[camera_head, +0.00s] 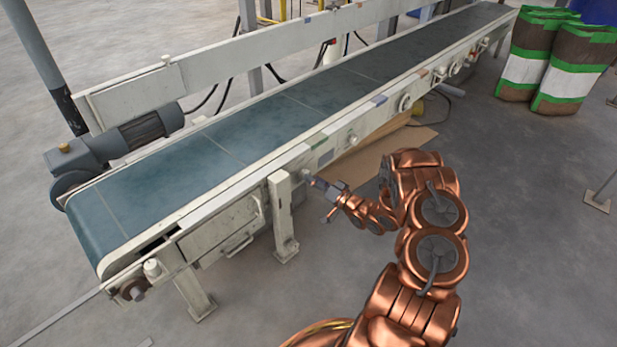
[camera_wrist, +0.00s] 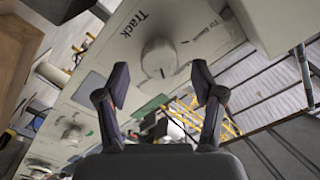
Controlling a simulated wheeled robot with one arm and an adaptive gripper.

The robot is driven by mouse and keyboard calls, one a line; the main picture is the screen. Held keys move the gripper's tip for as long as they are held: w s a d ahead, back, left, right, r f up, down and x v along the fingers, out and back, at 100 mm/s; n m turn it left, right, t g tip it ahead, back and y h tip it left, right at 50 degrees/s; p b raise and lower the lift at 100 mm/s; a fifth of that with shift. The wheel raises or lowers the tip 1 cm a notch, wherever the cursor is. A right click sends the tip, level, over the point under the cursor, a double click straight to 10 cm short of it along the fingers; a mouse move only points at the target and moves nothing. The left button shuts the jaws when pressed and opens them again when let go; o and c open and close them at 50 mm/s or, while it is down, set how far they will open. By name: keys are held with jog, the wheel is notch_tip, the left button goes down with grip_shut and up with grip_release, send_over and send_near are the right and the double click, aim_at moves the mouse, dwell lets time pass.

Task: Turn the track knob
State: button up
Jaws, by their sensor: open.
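The track knob (camera_wrist: 158,58) is a round, pale knob on the conveyor's side panel, with the word "Track" printed beside it in the wrist view. My gripper (camera_wrist: 160,88) is open, with its two dark fingers apart on either side of the knob's line in that view. The knob appears between and beyond the fingertips, and I see no contact. In the head view my gripper (camera_head: 312,180) is at the conveyor's near side rail, close to the upright leg. The knob is too small or hidden there to make out clearly.
The conveyor (camera_head: 225,140) with its blue-green belt runs from lower left to upper right. A support leg (camera_head: 283,218) stands just left of my gripper. Other knobs (camera_head: 404,103) line the rail farther right. Striped bags (camera_head: 572,65) stand at upper right. The floor in front is clear.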

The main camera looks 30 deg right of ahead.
jog(key=v, duration=0.8)
jog(key=shift+s, duration=0.25)
